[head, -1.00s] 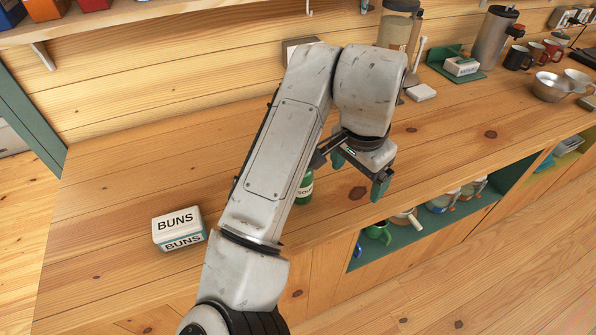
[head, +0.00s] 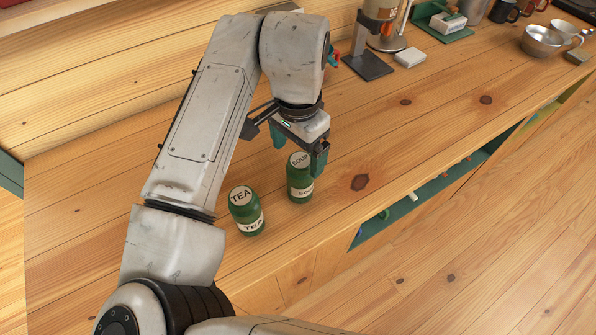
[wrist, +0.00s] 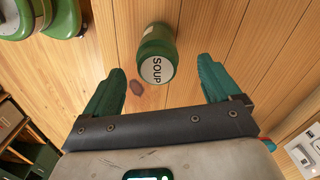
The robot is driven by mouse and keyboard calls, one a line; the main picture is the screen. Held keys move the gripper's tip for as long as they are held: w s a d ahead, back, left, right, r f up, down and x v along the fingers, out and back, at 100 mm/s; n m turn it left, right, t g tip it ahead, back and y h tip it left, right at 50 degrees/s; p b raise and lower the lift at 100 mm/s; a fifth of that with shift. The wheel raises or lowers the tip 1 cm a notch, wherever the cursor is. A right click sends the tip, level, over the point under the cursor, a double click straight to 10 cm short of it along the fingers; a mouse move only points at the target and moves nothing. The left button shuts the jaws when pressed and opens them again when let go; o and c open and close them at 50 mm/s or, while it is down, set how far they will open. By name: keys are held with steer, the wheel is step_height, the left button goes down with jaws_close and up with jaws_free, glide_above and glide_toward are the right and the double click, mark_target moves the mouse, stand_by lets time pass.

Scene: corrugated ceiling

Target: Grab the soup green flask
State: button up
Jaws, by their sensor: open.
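The green soup flask (head: 300,188) stands upright on the wooden counter, with a white lid and label marked SOUP. In the wrist view the flask (wrist: 157,55) shows its lid between and beyond my two green fingertips. My gripper (head: 297,148) is open and empty, above and just behind the flask in the head view. In the wrist view my gripper (wrist: 160,85) has its fingers spread wider than the flask. One fingertip slightly overlaps the flask's upper edge in the head view, and I cannot tell whether they touch.
A green TEA flask (head: 246,212) stands close to the left of the soup flask. The counter's front edge is near the flasks; the counter to the right is bare.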

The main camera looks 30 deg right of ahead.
steer(key=shift+s+d+f+p, duration=0.15)
steer(key=shift+f+p, duration=0.3)
steer(key=shift+f, duration=1.35)
steer(key=shift+d+f+p, duration=0.1)
steer(key=shift+f+p, duration=0.3)
steer(key=shift+f, duration=1.35)
steer(key=c, duration=1.4)
